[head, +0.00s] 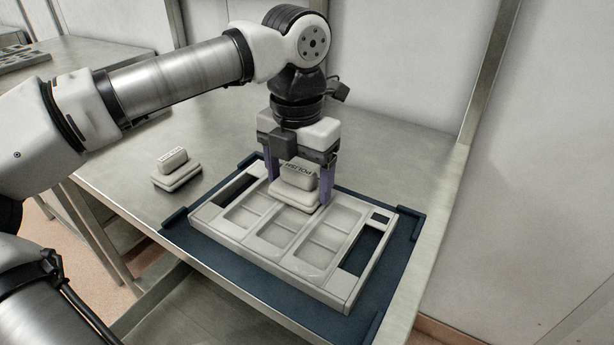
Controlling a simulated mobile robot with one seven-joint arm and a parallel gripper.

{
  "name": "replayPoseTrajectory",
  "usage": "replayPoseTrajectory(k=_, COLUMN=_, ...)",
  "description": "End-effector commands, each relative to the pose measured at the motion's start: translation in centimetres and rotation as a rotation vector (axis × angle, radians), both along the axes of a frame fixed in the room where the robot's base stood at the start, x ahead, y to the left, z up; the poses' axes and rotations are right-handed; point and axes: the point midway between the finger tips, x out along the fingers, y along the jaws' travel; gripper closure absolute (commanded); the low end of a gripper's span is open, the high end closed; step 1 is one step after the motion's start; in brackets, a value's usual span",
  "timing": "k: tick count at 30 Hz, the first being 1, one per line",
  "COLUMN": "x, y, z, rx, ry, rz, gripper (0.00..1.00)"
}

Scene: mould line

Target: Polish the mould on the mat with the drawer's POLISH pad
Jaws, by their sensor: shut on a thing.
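The mould (285,262) is a pale grey frame with several recessed cavities and a dark slot near each end. It lies on the dark blue mat (205,245). My gripper (298,184) points down over the mould's far side. Its purple fingers are shut on a pale pad (298,181) whose label reads POLISH. The pad's wider base is at the mould's top face; I cannot tell whether it touches. Part of the pad is hidden by the gripper.
A second pale pad (176,172) stands on the steel table (160,217) left of the mat; its label is too small to read surely. Raised dark corner pieces edge the mat. An open space, possibly a drawer, shows below the table's front edge. A wall stands behind.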

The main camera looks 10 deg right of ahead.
Motion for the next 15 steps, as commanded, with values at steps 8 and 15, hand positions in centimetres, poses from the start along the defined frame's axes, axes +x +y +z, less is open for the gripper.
replayPoseTrajectory(k=8, x=1.0, y=1.0, z=-0.2, rx=0.001, ry=0.0, rz=0.001, gripper=0.42)
replayPoseTrajectory(k=15, x=1.7, y=1.8, z=-0.1, rx=0.001, ry=0.002, rz=0.003, gripper=0.42)
